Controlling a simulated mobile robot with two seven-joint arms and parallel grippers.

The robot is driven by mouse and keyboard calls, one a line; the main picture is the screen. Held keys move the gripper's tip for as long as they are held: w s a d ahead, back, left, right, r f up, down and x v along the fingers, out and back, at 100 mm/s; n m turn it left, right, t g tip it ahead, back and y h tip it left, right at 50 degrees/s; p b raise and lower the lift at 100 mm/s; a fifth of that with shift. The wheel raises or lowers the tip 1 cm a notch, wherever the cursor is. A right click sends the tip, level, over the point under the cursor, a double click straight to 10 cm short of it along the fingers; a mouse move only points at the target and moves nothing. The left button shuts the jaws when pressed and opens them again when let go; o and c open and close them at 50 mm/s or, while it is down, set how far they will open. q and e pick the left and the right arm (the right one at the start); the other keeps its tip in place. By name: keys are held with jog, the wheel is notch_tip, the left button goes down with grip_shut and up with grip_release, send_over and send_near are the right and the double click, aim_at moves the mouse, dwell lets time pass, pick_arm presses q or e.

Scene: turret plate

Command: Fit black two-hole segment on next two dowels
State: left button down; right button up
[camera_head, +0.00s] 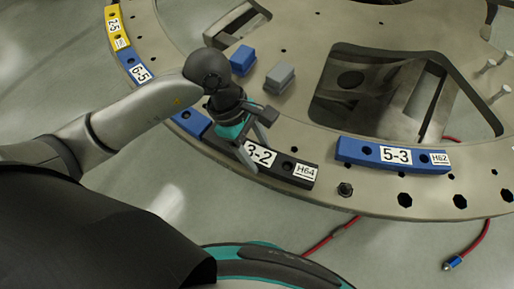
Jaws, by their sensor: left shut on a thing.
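The black two-hole segment (278,168), labelled 3-2 and H64, lies along the rim of the turret plate (395,200). It is between a blue segment (191,122) on its left and the blue 5-3 segment (372,154) on its right. My left gripper (252,153) is shut on the black segment from above, near its 3-2 label, and hides part of its left end. I cannot tell whether the black segment touches the plate. Any dowels under it are hidden. My right gripper is out of view.
A blue block (243,59) and a grey block (280,77) sit on the plate behind the gripper. Open holes lie along the right rim. A red cable (467,250) with a blue end lies on the floor.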

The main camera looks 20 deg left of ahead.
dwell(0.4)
pick_arm(q)
grip_release()
jog(key=p+v, duration=0.1)
jog(key=v, duration=1.4)
jog(key=shift+a+r, duration=0.1)
